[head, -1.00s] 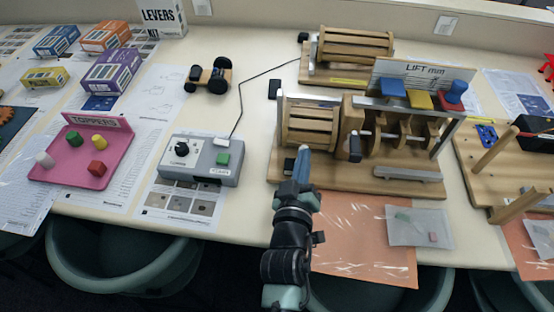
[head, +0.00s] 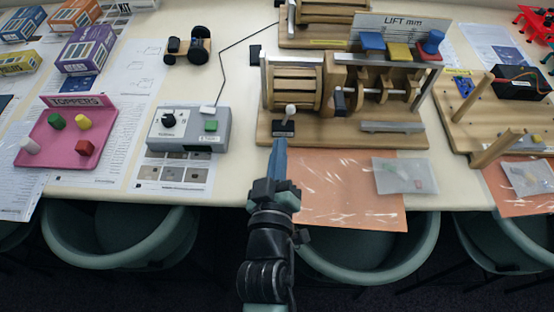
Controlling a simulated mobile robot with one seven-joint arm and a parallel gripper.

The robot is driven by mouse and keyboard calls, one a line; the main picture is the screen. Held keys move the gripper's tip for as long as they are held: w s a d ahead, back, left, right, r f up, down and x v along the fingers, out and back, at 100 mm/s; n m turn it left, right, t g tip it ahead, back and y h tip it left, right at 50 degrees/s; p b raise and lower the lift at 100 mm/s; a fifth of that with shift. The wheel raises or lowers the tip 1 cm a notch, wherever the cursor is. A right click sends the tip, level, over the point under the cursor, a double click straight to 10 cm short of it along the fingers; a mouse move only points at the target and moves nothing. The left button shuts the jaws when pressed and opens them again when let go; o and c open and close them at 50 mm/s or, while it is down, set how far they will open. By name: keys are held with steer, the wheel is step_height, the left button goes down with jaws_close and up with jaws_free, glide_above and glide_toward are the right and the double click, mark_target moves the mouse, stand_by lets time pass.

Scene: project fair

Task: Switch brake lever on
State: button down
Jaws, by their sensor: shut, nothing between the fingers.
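The wooden cam machine (head: 410,140) stands on its base board in the middle of the table. A small lever with a pale round knob (head: 291,109) rises from a black base plate (head: 284,128) at the board's front left, below the slatted drum (head: 296,82). I take it as the brake lever; it looks close to upright, and I cannot tell its on or off side. My gripper (head: 279,146) is shut and empty. Its tips are at the board's front edge, just below the black plate in the picture and seemingly apart from the knob.
A grey control box (head: 218,140) with a black knob and green button is at left. Beyond it is a pink tray (head: 50,146) with several coloured pegs. An orange sheet (head: 340,200) and a clear bag (head: 390,180) lie in front of the machine.

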steer(key=shift+s+a+r, duration=0.1)
steer(key=shift+s+r, duration=0.05)
steer(key=shift+s, duration=1)
